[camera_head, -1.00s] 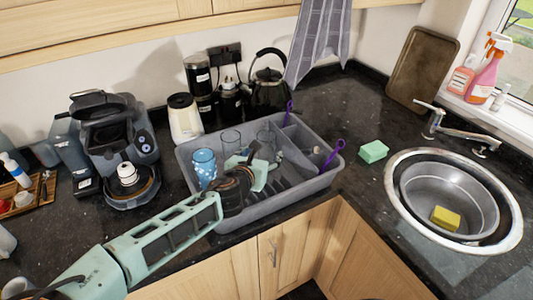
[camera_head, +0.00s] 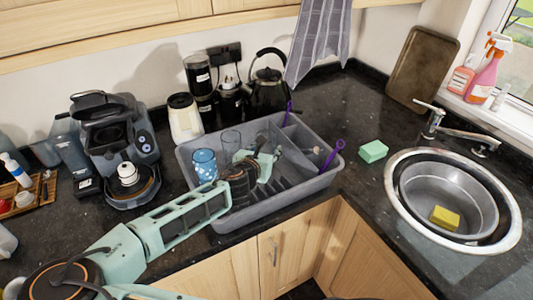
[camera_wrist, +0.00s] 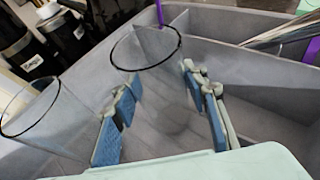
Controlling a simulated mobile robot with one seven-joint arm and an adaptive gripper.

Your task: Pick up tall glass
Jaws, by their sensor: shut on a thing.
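A clear tall glass (camera_wrist: 158,92) with a dark rim stands between the two blue-padded fingers of my gripper (camera_wrist: 160,112) in the wrist view. My gripper is shut on it, inside the grey dish rack (camera_head: 318,182). In the head view my gripper (camera_head: 262,165) is over the middle of the rack, and the held glass is mostly hidden there. A second clear glass (camera_wrist: 35,118) stands just left of the fingers in the wrist view. In the head view a clear glass (camera_head: 231,141) stands behind a blue patterned glass (camera_head: 205,164) at the rack's left end.
Purple-handled utensils (camera_head: 331,155) stand in the rack's right side. A black kettle (camera_head: 268,85) and a cream jar (camera_head: 185,117) stand behind it. A coffee machine (camera_head: 115,135) is left. A green sponge (camera_head: 373,151) and the sink (camera_head: 452,200) are right. Counter between rack and sink is mostly clear.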

